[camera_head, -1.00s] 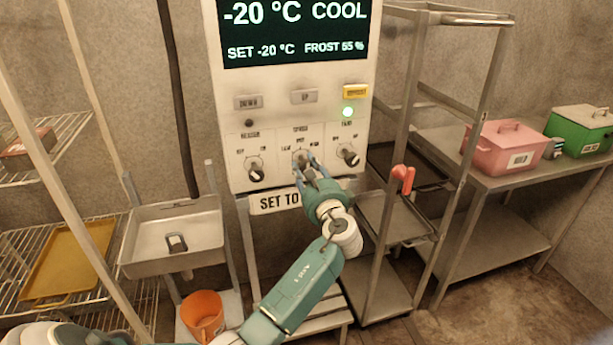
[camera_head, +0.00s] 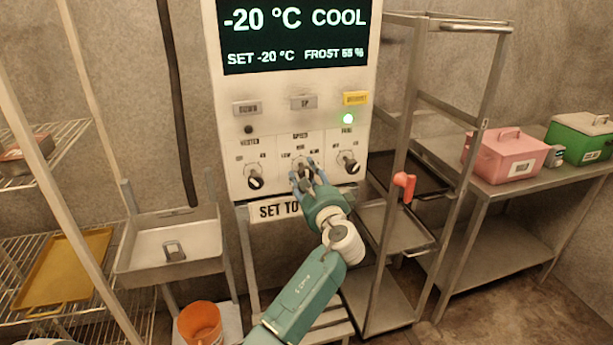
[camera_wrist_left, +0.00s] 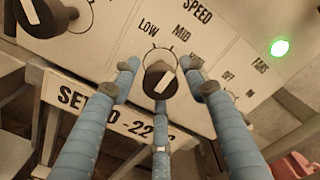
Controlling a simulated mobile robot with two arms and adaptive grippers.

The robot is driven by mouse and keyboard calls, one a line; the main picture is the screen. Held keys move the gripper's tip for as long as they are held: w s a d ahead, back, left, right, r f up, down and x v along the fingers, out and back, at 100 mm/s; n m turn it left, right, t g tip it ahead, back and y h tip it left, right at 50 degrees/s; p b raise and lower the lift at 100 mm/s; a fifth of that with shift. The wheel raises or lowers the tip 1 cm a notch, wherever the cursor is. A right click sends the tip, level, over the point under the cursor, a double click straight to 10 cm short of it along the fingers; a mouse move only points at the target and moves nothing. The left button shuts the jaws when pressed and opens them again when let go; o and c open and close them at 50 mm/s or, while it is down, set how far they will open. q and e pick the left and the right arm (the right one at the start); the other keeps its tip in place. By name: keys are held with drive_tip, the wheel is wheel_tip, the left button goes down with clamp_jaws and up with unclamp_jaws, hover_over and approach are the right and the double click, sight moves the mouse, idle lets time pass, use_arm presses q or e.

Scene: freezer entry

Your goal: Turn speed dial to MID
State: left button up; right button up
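The speed dial (camera_head: 305,172) is the middle of three black knobs with white stripes on the white control panel (camera_head: 235,130). In the left wrist view the dial (camera_wrist_left: 160,80) sits below the labels LOW, MID and a partly hidden third label. Its white stripe slants up to the right; I cannot tell exactly which mark it meets. My left gripper (camera_head: 307,180) is at the dial. Its blue fingers (camera_wrist_left: 161,80) are spread around the knob, with no clear grip on it. My right gripper is not in view.
The heater dial (camera_head: 255,183) and fans dial (camera_head: 348,165) flank the speed dial closely. A "SET TO" sign (camera_head: 277,211) is below the panel. A metal rack (camera_head: 400,150) with a red handle (camera_head: 404,185) stands to the right. A sink (camera_head: 172,245) is at left.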

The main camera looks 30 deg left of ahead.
use_arm(q)
drive_tip(key=shift+d, duration=0.1)
drive_tip(key=v, duration=1.2)
drive_tip(key=shift+w, duration=0.1)
